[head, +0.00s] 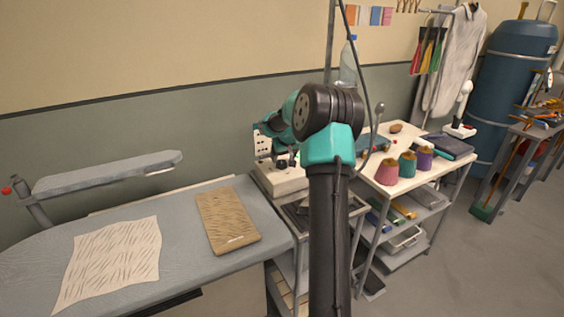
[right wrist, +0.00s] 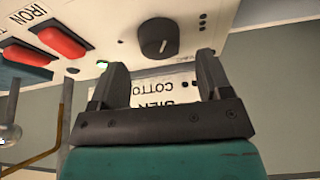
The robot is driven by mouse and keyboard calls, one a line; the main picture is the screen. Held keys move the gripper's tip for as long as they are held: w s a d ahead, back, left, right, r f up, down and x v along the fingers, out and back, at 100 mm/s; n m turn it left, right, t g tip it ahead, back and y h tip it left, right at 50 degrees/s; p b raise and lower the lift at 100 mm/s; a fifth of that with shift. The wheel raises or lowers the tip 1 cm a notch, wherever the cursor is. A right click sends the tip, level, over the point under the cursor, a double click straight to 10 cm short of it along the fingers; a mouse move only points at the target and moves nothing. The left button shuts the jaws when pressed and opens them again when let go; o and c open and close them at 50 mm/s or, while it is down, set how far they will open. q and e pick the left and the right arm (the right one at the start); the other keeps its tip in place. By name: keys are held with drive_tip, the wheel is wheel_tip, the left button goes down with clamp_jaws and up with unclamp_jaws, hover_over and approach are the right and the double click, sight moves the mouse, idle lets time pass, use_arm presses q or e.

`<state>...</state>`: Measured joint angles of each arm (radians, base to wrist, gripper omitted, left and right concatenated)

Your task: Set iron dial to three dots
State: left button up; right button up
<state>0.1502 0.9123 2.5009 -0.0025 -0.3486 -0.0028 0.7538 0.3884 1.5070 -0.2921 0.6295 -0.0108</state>
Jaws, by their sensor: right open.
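The iron dial (right wrist: 158,38) is a round black knob on a cream panel in the right wrist view. A pale pointer line shows on its face, toward its lower right in the picture. A column of dark dots (right wrist: 202,30) is printed to the right of the knob. My right gripper (right wrist: 158,74) is open, its fingers apart and short of the dial, with nothing between them. In the head view the right gripper (head: 286,160) is by the cream control box (head: 282,182), partly hidden by my arm. My left gripper is out of view.
Two red switches (right wrist: 58,42) and a green light (right wrist: 102,64) sit left of the dial. A fabric label card (right wrist: 155,92) shows behind the fingers. The ironing board (head: 185,225) holds cloths. A shelf cart (head: 430,165) with thread spools stands right.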

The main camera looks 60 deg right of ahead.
sight(282, 162)
drive_tip(key=shift+x, duration=1.7)
drive_tip(key=c, duration=0.9)
